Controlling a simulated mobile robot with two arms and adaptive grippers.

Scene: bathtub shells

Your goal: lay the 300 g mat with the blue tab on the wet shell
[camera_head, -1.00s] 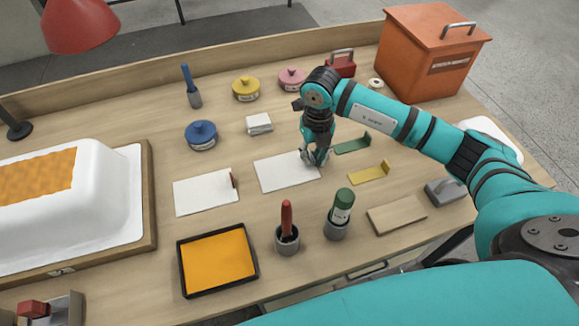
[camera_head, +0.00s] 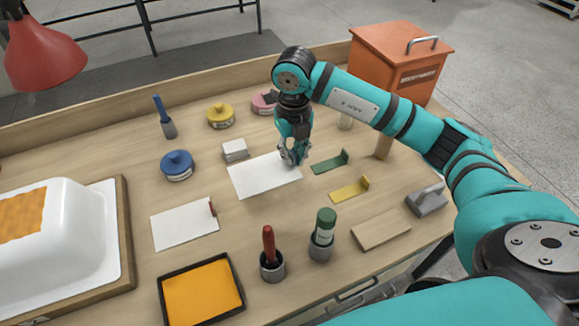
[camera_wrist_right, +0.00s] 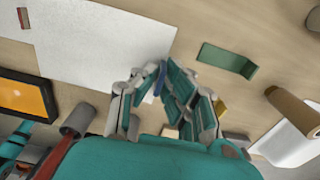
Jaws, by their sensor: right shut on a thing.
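A small blue tab (camera_wrist_right: 160,78) shows between the fingers in the right wrist view, where the mat (camera_wrist_right: 95,45) spreads to the upper left. The mat appears flat and slightly above the table; the gap is hard to judge. The white shell (camera_head: 85,235), with an orange patch on top, sits on a wood-edged base at the left, partly cut off. A second white mat (camera_head: 183,227) with a dark red tab lies between them. My left gripper is out of view.
An orange tray (camera_head: 202,290), a red-handled tool (camera_head: 269,250) and a green-capped tool (camera_head: 323,235) stand in front. A blue-lidded tin (camera_head: 177,165) and a white block (camera_head: 235,150) are nearby. A red lamp (camera_head: 42,55) overhangs the back left.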

